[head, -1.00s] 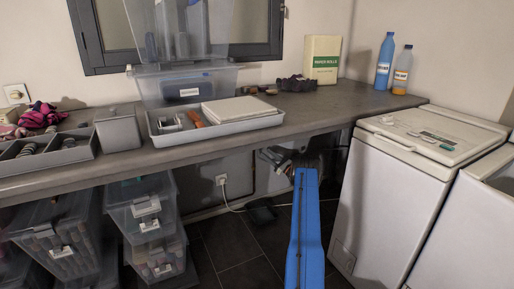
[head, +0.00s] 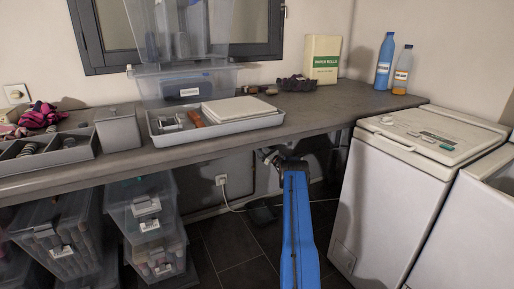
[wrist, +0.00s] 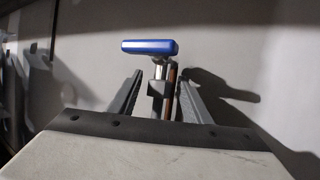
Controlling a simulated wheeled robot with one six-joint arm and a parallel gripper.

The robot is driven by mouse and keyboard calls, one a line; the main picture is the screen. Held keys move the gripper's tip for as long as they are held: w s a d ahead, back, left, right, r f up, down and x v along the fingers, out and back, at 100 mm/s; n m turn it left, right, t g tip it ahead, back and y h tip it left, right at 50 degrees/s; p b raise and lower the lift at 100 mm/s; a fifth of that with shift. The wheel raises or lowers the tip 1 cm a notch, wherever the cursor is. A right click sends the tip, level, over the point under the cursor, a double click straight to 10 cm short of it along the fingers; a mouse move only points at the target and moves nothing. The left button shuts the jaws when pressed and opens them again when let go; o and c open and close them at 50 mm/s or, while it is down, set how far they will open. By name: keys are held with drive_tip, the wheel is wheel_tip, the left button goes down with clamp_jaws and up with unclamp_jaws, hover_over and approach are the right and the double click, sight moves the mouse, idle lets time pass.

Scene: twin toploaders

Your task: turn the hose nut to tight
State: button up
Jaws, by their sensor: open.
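In the wrist view a blue tap handle (wrist: 150,47) sits on a short metal stem, with a dark fitting (wrist: 157,88) below it. A thin copper-coloured strip shows beside that fitting. I cannot make out the hose nut for certain; the lower part of the fitting is hidden behind my gripper's body. My gripper (wrist: 160,80) is open, with one finger on each side of the fitting and visible gaps between. In the head view my gripper (head: 268,157) is under the worktop near the wall, small and partly hidden by my blue arm.
The grey worktop (head: 330,112) overhangs my arm. A white toploader (head: 395,185) stands to the right. A socket with a white cable (head: 222,180) is on the wall, and clear drawers (head: 145,215) stand at left. Dark floor between is mostly free.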

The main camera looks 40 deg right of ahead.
drive_tip(key=c, duration=1)
drive_tip(key=shift+h, duration=0.4)
drive_tip(key=m+h, duration=0.2)
drive_tip(key=h, duration=0.1)
drive_tip(key=shift+w+a+t, duration=0.1)
drive_tip(key=shift+t, duration=0.2)
drive_tip(key=shift+m+h, duration=1.2)
drive_tip(key=shift+h, duration=1.2)
drive_tip(key=o, duration=1)
